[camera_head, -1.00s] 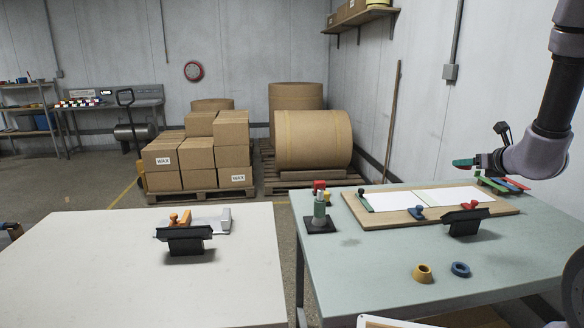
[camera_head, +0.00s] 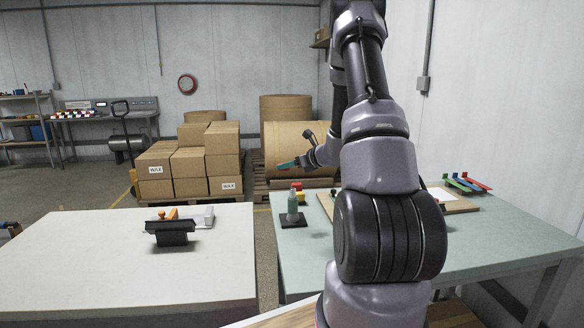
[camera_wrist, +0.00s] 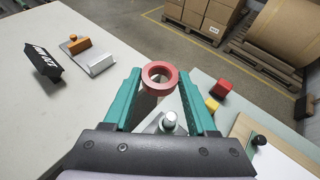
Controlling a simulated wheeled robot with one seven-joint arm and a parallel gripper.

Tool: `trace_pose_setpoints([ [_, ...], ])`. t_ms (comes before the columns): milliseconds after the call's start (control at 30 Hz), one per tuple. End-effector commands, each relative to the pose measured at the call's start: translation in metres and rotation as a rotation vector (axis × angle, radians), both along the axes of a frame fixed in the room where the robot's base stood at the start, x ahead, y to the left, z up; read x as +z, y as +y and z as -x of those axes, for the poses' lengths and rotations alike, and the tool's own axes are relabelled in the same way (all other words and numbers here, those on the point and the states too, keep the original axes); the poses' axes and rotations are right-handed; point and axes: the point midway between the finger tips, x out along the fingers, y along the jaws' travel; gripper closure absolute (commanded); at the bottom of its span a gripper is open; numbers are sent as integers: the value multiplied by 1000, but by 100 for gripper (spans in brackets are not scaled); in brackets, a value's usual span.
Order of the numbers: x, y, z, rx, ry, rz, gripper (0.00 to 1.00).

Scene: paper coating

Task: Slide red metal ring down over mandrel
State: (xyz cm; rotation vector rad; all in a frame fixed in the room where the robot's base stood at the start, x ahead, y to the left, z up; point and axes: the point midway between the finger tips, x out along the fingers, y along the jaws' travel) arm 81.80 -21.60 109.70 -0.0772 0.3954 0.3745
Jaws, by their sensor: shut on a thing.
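The red metal ring (camera_wrist: 161,90) is between the fingertips of my gripper (camera_wrist: 160,76) in the wrist view, pinched from both sides with its hole open to view. My gripper's teal fingers also show in the head view (camera_head: 287,165), above and apart from the mandrel; the ring is not clear there.
A red block (camera_wrist: 224,87) and a yellow block (camera_wrist: 212,105) stand close to the mandrel. A wooden board (camera_wrist: 270,145) lies to the right. The white table (camera_head: 110,260) is at left, with a black stand (camera_head: 172,235). My arm hides much of the green table (camera_head: 500,240).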

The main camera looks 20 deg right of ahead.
Motion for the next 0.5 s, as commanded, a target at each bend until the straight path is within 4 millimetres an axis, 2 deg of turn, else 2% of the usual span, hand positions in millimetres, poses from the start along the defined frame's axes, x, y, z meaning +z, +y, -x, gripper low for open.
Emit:
trace_pose_setpoints([
  [33,-3,-14,0,-2,-1,-2,97],
  [200,-8,-32,0,11,-7,-4,97],
  [500,-8,-33,0,14,-7,-4,97],
])
